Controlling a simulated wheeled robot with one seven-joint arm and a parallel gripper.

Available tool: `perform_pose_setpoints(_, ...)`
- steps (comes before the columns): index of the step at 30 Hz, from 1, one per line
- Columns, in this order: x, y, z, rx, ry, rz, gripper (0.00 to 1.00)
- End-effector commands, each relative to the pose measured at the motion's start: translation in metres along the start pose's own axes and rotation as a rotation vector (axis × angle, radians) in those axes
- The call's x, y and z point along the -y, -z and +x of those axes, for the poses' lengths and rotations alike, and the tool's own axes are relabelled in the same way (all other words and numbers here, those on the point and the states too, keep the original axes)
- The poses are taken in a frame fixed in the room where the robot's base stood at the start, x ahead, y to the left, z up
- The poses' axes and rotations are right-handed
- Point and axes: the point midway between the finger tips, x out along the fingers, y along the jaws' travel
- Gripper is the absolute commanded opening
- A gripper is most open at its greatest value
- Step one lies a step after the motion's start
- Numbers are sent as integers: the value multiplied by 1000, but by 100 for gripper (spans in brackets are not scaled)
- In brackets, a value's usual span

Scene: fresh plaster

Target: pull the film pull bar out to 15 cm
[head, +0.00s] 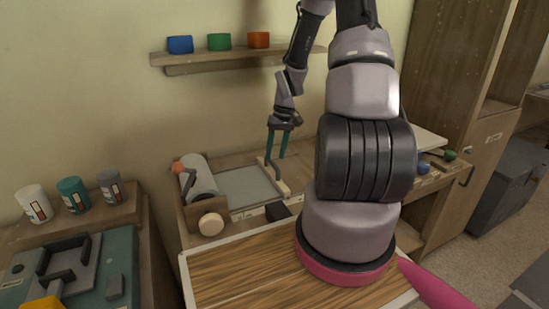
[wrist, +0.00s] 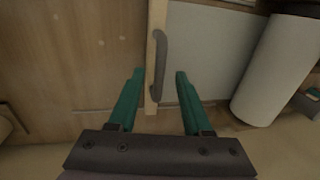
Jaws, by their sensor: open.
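The film pull bar is a pale wooden bar (head: 284,188) with a dark grey handle (head: 271,167), at the right end of a pale film sheet (head: 245,187). In the wrist view the bar (wrist: 157,15) runs up the middle with its handle (wrist: 160,62) on its right side. My gripper (head: 276,156) is open and empty above the bar. In the wrist view my gripper (wrist: 159,72) has its green fingers on either side of the handle, with gaps left and right. I cannot tell how far the fingertips are from the handle in depth.
The white film roll (head: 198,176) sits left of the sheet in a wooden holder with a round knob (head: 211,224). A wood-topped surface (head: 235,270) lies in front. A shelf (head: 230,57) with blue, green and orange cups is above. Several paint cans stand left.

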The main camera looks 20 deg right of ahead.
Motion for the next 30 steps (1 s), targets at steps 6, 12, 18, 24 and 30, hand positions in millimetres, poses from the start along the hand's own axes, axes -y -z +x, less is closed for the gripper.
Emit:
perform_pose_setpoints(6, -1, 1, -47, -5, -3, 1, 50)
perform_pose_setpoints(12, -1, 1, -76, -4, -2, 1, 50)
perform_pose_setpoints(18, 0, 0, -84, -1, -1, 0, 50)
perform_pose_setpoints(24, 0, 0, -84, -1, 0, 0, 50)
perform_pose_setpoints(30, 0, 0, -84, -1, -1, 0, 50)
